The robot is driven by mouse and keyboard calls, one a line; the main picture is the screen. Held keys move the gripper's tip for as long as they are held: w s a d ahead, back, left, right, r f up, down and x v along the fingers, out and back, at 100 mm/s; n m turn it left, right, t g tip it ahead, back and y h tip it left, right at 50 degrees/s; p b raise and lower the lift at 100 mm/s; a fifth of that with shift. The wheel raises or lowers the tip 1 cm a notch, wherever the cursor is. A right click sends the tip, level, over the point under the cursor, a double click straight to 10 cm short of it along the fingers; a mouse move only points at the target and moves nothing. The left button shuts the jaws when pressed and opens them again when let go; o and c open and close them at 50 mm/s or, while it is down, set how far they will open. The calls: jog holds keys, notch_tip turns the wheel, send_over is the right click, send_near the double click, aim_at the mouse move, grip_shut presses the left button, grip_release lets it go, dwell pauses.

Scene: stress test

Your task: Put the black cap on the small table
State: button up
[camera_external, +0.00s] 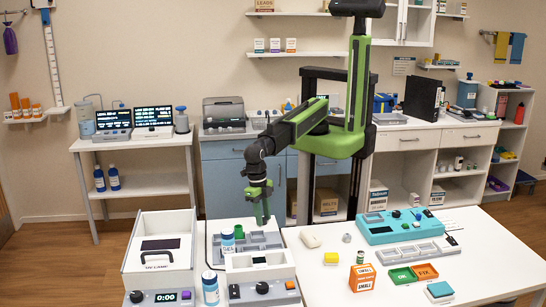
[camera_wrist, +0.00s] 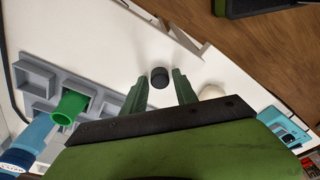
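The black cap (camera_wrist: 159,77) lies on the white work surface in the wrist view, beside a grey compartment tray (camera_wrist: 38,78). My gripper (camera_wrist: 158,83) is open, with one green finger on each side of the cap; I cannot tell whether either touches it. In the external view my gripper (camera_external: 260,213) points down just above the white worktop (camera_external: 320,290), and I cannot make out the cap there. A small white table (camera_external: 140,187) with a lower shelf stands at the back left, with screens on its top.
A white box (camera_external: 160,250), a teal device (camera_external: 398,226) and a small orange box (camera_external: 363,277) stand on the worktop.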

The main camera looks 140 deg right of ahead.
jog(key=shift+o, duration=0.7)
notch_tip(320, 180, up, 12)
jog(key=d+p, duration=0.2)
jog(key=p, duration=1.1)
jog(key=s+d+m+h, duration=0.1)
jog(key=s+d+m, duration=1.1)
jog(key=m, duration=0.6)
jog(key=shift+s+d+h+b, duration=0.2)
jog(key=shift+d+h+b, duration=0.2)
jog(key=shift+d, duration=0.45)
jog(key=shift+f, duration=0.1)
